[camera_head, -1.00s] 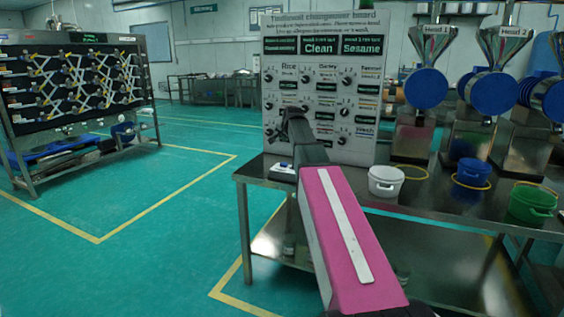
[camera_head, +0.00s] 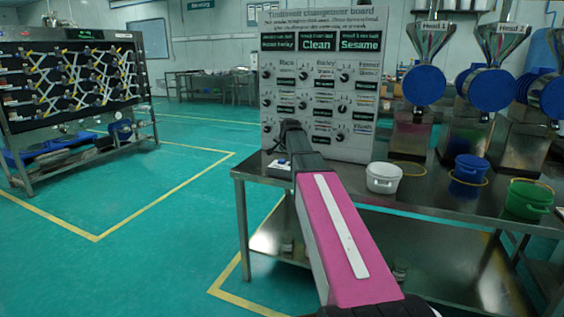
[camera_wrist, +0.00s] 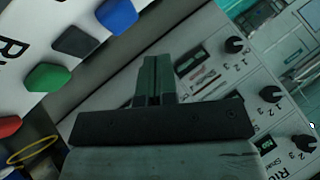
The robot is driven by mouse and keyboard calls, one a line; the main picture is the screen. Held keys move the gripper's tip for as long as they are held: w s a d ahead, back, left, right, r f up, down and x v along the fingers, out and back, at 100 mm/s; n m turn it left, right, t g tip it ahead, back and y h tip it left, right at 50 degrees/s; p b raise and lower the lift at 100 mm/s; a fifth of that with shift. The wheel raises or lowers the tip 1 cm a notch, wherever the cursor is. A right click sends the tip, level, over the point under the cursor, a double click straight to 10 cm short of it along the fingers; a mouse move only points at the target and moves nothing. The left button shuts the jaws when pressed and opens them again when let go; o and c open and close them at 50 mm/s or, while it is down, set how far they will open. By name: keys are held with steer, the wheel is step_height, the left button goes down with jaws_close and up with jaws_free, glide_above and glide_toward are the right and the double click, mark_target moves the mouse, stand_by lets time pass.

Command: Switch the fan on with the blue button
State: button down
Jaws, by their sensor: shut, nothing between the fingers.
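A blue button (camera_wrist: 117,15) shows at the top of the wrist view on a white panel (camera_wrist: 28,20). A dark grey button (camera_wrist: 75,40), a green button (camera_wrist: 47,77) and a red button (camera_wrist: 8,125) form a row with it. My gripper (camera_wrist: 151,82) is shut and empty, apart from the blue button, which lies up and left of the fingertips in that view. In the head view, my gripper (camera_head: 290,126) is in front of the board's lower left, its fingers hard to make out. A small white device with a blue patch (camera_head: 281,165) sits on the table edge below it.
The changeover board (camera_head: 318,80) with several black knobs stands behind my gripper; knobs (camera_wrist: 270,94) also show at right in the wrist view. A white bucket (camera_head: 383,178), blue bucket (camera_head: 471,168) and green bucket (camera_head: 527,200) stand on the metal table (camera_head: 425,205).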

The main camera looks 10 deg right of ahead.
mark_target(283, 160)
steer(key=shift+f, duration=1.25)
stand_by(1.2)
steer(key=shift+f, duration=0.4)
steer(key=shift+f, duration=0.5)
stand_by(0.6)
steer(key=shift+r, duration=0.15)
stand_by(0.3)
steer(key=shift+r, duration=0.75)
steer(key=shift+r, duration=0.15)
steer(key=shift+r, duration=2.35)
